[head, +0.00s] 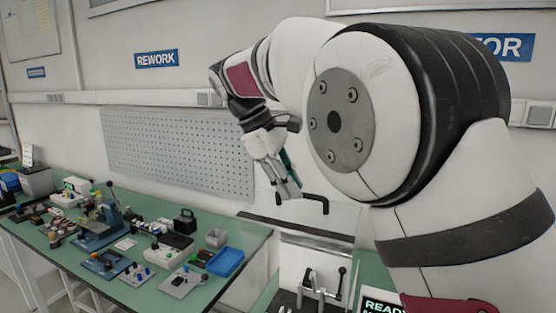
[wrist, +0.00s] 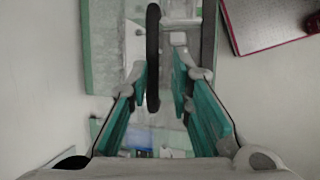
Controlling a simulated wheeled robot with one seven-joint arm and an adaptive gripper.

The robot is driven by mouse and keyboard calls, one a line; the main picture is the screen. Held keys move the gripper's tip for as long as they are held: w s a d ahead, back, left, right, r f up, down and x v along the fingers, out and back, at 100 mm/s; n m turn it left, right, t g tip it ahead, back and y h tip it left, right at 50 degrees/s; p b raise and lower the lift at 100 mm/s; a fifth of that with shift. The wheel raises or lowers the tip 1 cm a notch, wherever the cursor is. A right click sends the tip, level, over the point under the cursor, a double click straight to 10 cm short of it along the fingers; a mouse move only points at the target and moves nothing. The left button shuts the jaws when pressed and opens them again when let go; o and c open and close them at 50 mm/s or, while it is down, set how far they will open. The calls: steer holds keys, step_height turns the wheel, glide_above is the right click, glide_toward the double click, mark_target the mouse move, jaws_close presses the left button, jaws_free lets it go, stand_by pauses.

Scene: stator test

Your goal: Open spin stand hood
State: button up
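The spin stand hood (head: 342,215) shows as a pale, partly see-through cover at the centre right in the head view, partly hidden by my arm. Its black bar handle (head: 317,203) sticks out at the top. In the wrist view the handle (wrist: 153,58) is a dark upright bar at the upper middle. My gripper (head: 288,191) points down just left of the handle in the head view. In the wrist view my gripper (wrist: 160,76) is open, its teal-padded fingers apart. The handle appears between the fingertips, nearer the left one; contact cannot be told.
Metal levers (head: 322,287) stand below the hood, beside a screen (head: 380,305) reading "READY". A green bench (head: 245,236) at left holds a blue tray (head: 226,261), a blue press (head: 95,232) and several small parts. A perforated panel (head: 180,150) lines the wall behind.

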steer(key=w+v, duration=0.1)
steer(key=v, duration=0.6)
steer(key=shift+s+a+r, duration=0.2)
steer(key=shift+s+r, duration=0.2)
steer(key=shift+s, duration=0.1)
steer(key=shift+c, duration=0.6)
